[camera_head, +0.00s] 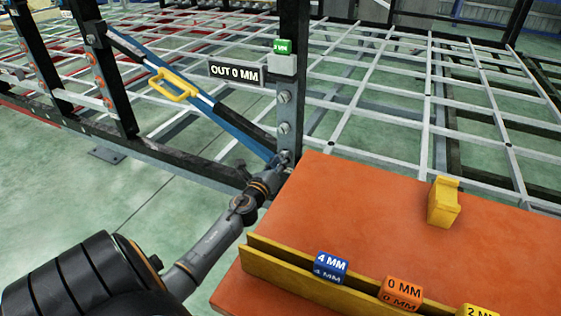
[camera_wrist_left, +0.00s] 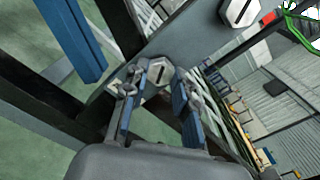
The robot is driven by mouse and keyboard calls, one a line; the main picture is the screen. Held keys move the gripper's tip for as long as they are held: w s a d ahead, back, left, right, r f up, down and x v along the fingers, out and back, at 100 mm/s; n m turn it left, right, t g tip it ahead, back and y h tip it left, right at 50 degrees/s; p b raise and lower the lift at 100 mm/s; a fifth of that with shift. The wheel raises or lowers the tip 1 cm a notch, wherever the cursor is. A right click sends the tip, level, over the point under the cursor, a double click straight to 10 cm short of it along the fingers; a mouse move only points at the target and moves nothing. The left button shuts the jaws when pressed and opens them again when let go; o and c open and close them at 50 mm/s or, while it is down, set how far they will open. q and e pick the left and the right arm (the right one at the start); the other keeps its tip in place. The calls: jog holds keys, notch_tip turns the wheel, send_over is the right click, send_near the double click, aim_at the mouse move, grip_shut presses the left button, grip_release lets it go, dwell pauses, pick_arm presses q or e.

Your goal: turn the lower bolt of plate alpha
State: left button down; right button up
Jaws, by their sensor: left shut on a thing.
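A dark upright post (camera_head: 292,60) carries a grey plate with bolts, an upper bolt (camera_head: 285,97) and a middle bolt (camera_head: 284,128) showing above my gripper. My left gripper (camera_head: 282,160) is at the lowest bolt on the post and largely hides it in the head view. In the left wrist view, the slotted hex head of the lower bolt (camera_wrist_left: 157,82) sits between the two fingers of my left gripper, which is shut on it. Another hex bolt (camera_wrist_left: 240,12) shows above it, clear of the fingers. My right gripper is in neither view.
A sign (camera_head: 235,74) reading "OUT 0 MM" stands beside the post. A blue bar with a yellow handle (camera_head: 174,84) slants down toward my gripper. An orange table (camera_head: 360,210) at right holds a yellow block (camera_head: 444,202) and several labelled blocks in a rail.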

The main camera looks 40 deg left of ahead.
pick_arm(q)
jog(key=shift+s+d+f, duration=0.1)
jog(key=shift+f, duration=0.25)
jog(key=c, duration=1.1)
grip_release()
jog(key=shift+o, duration=0.3)
jog(key=shift+r, duration=0.2)
jog(key=v, duration=1.2)
